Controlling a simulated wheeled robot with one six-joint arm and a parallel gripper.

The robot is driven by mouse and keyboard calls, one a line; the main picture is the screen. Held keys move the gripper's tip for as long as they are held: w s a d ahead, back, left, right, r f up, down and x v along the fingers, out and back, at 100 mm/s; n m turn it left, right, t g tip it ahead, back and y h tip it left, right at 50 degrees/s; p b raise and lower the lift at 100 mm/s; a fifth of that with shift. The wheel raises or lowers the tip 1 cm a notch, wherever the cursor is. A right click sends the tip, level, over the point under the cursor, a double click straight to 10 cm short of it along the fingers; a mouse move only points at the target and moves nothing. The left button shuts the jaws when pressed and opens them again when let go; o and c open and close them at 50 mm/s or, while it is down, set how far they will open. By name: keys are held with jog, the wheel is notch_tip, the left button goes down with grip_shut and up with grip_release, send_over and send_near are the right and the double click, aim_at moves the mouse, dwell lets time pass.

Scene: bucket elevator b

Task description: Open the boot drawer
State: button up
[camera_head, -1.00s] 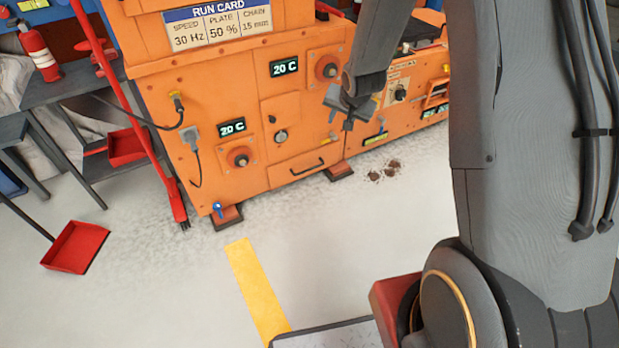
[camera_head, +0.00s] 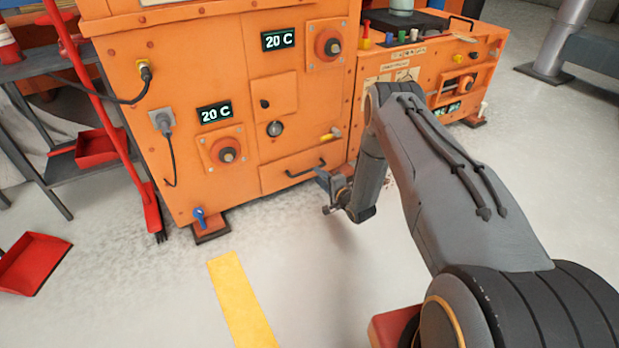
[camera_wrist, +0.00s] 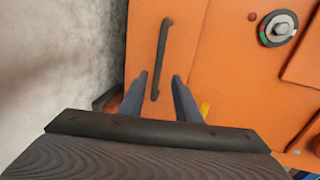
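The boot drawer (camera_head: 290,173) is an orange panel low on the orange machine, with a dark bar handle (camera_head: 306,169). Its front looks flush with the machine. In the wrist view the handle (camera_wrist: 162,58) stands upright in the picture, ahead of my fingers, with its lower end between the fingertip directions. My gripper (camera_head: 328,192) is beside the drawer's right end in the head view, low and in front of the machine. Its two fingers (camera_wrist: 159,78) are apart with nothing between them that I can see held. Whether a fingertip touches the handle cannot be told.
A yellow catch (camera_head: 330,135) and a round dial (camera_head: 275,129) sit above the drawer. A blue valve (camera_head: 200,218) and a machine foot (camera_head: 211,232) are at lower left. A red dustpan (camera_head: 34,262) lies farther left. The floor in front is clear, with a yellow stripe (camera_head: 240,300).

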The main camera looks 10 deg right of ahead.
aim_at(310, 170)
jog(key=b+x, duration=0.1)
jog(key=x, duration=0.3)
jog(key=b+x, duration=0.2)
jog(key=x, duration=0.2)
jog(key=shift+s+f+b, duration=0.1)
jog(key=shift+f+b, duration=0.1)
jog(key=shift+b, duration=0.1)
grip_shut()
